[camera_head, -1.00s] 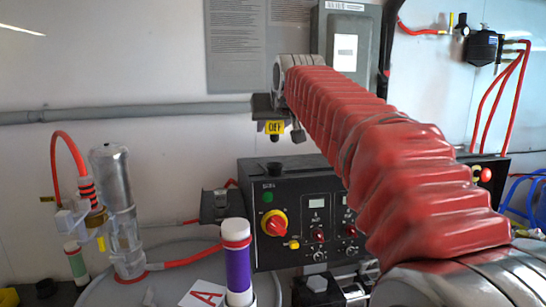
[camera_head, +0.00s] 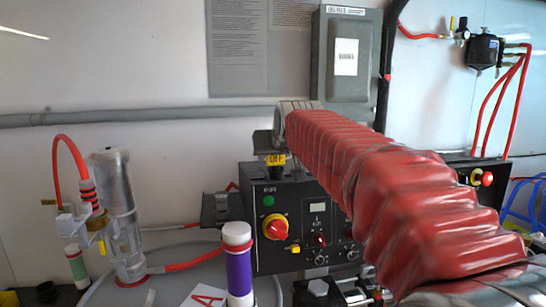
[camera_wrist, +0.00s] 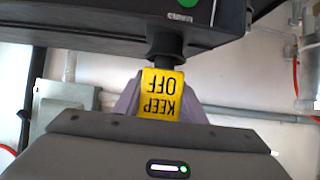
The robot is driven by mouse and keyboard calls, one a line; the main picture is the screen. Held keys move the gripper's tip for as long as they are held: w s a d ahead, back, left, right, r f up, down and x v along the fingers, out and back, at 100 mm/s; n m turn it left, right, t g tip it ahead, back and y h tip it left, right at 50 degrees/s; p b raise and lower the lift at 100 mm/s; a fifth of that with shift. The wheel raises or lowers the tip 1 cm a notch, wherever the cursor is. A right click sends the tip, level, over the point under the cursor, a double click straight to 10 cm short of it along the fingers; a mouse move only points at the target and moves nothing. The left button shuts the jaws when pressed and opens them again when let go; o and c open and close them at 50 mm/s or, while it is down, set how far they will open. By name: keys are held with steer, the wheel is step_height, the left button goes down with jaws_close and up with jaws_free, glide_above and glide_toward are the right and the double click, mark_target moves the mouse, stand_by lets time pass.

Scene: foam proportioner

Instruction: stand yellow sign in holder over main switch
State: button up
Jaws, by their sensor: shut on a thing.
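The yellow sign (camera_head: 275,160) reads KEEP OFF and appears upside down in the wrist view (camera_wrist: 161,96). My gripper (camera_wrist: 160,90) is shut on it, with pale fingers on both sides. The gripper also shows at the arm's end in the head view (camera_head: 268,143). In the wrist view, the sign's OFF edge is right at the holder's mouth (camera_wrist: 165,46). I cannot tell whether it is inside the slot.
The black control box (camera_head: 300,195) carries a green light and several knobs. A grey wall box (camera_head: 345,60) hangs behind my arm. A clear cylinder (camera_head: 115,205) with a red hose and a purple tube (camera_head: 238,265) stand to the left.

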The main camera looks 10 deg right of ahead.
steer(key=shift+f, duration=0.15)
steer(key=o, duration=1.1)
steer(key=shift+c, duration=0.2)
steer(key=shift+s, duration=0.1)
steer(key=v, duration=1.2)
steer(key=s+f+g, duration=0.6)
steer(key=s+f, duration=2.3)
steer(key=f, duration=0.3)
steer(key=shift+s+f+g, duration=0.3)
steer(key=shift+f, duration=0.1)
